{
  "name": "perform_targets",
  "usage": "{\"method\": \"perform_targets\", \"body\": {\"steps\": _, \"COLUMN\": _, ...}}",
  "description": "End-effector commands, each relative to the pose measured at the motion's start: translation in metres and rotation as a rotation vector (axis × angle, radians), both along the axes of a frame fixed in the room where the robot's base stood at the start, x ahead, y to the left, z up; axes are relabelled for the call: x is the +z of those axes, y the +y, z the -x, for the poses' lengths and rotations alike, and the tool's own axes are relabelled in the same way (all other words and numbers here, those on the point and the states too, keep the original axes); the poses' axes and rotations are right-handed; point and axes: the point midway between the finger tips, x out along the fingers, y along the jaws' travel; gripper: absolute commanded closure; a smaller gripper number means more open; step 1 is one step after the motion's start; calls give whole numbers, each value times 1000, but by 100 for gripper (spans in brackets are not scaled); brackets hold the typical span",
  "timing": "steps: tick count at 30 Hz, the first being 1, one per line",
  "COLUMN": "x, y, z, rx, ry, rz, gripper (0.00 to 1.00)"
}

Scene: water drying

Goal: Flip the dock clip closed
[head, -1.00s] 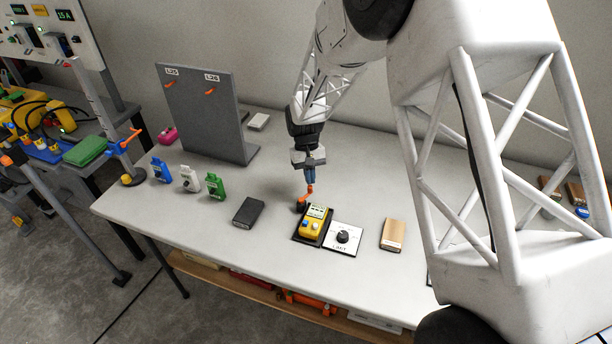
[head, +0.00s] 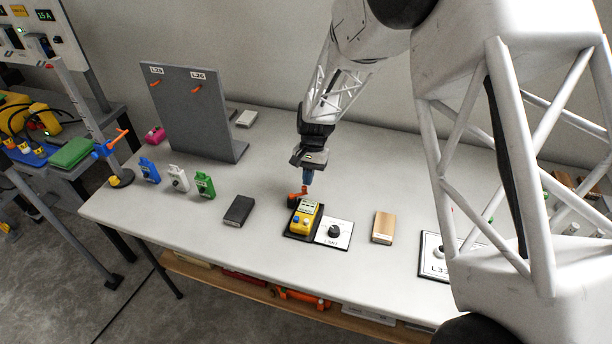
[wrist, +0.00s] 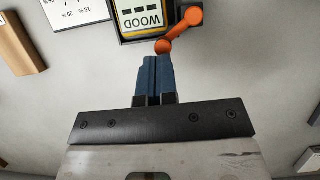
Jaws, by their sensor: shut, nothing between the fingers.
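The yellow meter (head: 305,218) lies in its dark dock (head: 288,234) on the table; its screen reads "WOOD" in the wrist view (wrist: 140,20). The orange dock clip (head: 298,196) is at the far end of the dock. In the wrist view the clip (wrist: 180,31) slants beside the meter's corner, not across its face. My gripper (head: 307,181) is just above and behind the clip, its blue fingers shut and empty. In the wrist view the fingertips (wrist: 156,61) are close to the clip's near end; I cannot tell whether they touch it.
A white dial plate (head: 333,233) sits right of the dock, with a tan block (head: 383,227) beyond it. A dark block (head: 239,210) lies to the left, near the green (head: 204,186), white and blue devices. A grey upright panel (head: 190,110) stands behind them.

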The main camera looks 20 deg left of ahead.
Motion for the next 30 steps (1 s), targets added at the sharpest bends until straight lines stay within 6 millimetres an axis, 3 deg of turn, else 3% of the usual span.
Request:
{"method": "perform_targets", "body": {"steps": 16, "x": 0, "y": -12, "z": 14, "rx": -292, "ry": 0, "rz": 1, "gripper": 100}}
{"method": "perform_targets", "body": {"steps": 30, "x": 0, "y": -8, "z": 15, "rx": -292, "ry": 0, "rz": 0, "gripper": 100}}
